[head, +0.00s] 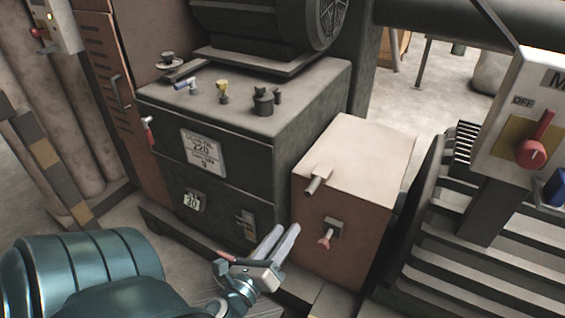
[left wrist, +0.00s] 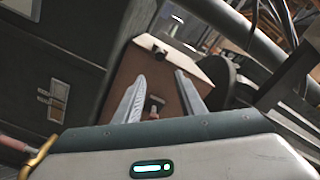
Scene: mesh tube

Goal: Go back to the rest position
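My left gripper (head: 279,241) reaches in from the lower left of the head view, in front of the dark cabinet and the brown box. In the left wrist view its two fingers (left wrist: 161,97) stand apart with nothing between them. They point toward the brown box (left wrist: 141,62), whose small handle shows behind the gap. In the head view I cannot see the fingers touching anything. My right gripper is in neither view.
A dark cabinet (head: 220,157) with several small fittings on top stands behind my left arm. The brown box (head: 347,225) beside it has a protruding red-tipped handle (head: 326,237). A control panel with a red switch (head: 536,140) and ribbed machinery stand at right. Open floor shows at upper right.

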